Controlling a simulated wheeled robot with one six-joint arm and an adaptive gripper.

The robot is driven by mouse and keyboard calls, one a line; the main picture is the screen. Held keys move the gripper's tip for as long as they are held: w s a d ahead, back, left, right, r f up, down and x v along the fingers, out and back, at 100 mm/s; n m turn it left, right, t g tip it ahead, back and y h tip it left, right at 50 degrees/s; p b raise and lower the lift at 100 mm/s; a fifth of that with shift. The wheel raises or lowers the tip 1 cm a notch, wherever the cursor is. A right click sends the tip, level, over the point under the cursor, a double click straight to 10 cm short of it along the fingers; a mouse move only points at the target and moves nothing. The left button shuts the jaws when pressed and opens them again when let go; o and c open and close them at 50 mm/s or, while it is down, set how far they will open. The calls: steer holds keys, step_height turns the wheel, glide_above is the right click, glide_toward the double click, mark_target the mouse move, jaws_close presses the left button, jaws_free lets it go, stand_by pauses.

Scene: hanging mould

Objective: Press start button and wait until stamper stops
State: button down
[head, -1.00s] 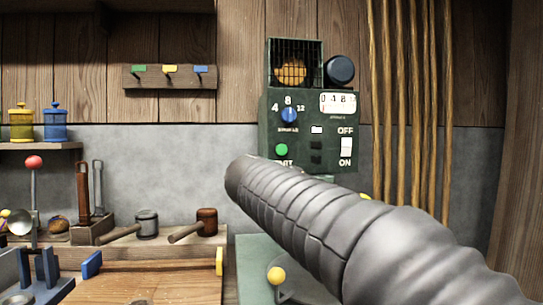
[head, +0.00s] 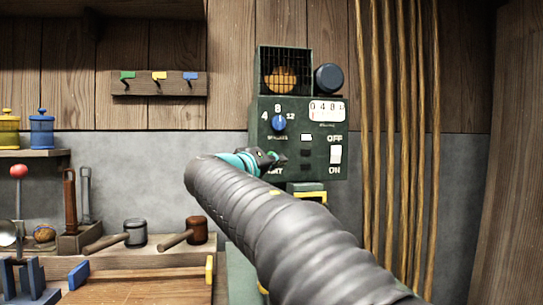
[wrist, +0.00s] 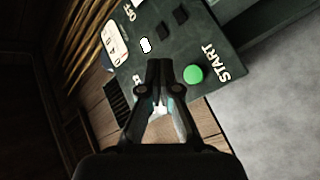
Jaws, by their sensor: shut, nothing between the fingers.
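The dark green control panel (head: 258,135) hangs on the back wall, with a numbered blue dial (head: 279,123), a gauge window (head: 327,111) and a white OFF/ON switch (head: 335,155). My gripper (head: 280,158) is shut and empty at the panel's lower left, covering most of the START button and part of its label. In the wrist view the round green START button (wrist: 193,74) shows clearly, just right of my closed fingertips (wrist: 158,64). I cannot tell whether the fingers touch the panel. I cannot make out a stamper for certain.
An orange round part (head: 280,80) sits in a cage above the panel, beside a dark blue knob (head: 328,78). Brown vertical rods (head: 400,130) stand to the right. Mallets (head: 135,232) and a wooden board (head: 140,285) lie at lower left. My arm hides the area below the panel.

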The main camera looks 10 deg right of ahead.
steer(key=w+p, duration=0.3)
steer(key=w, duration=0.4)
steer(key=shift+p, duration=0.4)
steer(key=shift+w, duration=0.2)
stand_by(0.9)
steer(key=shift+w, duration=0.3)
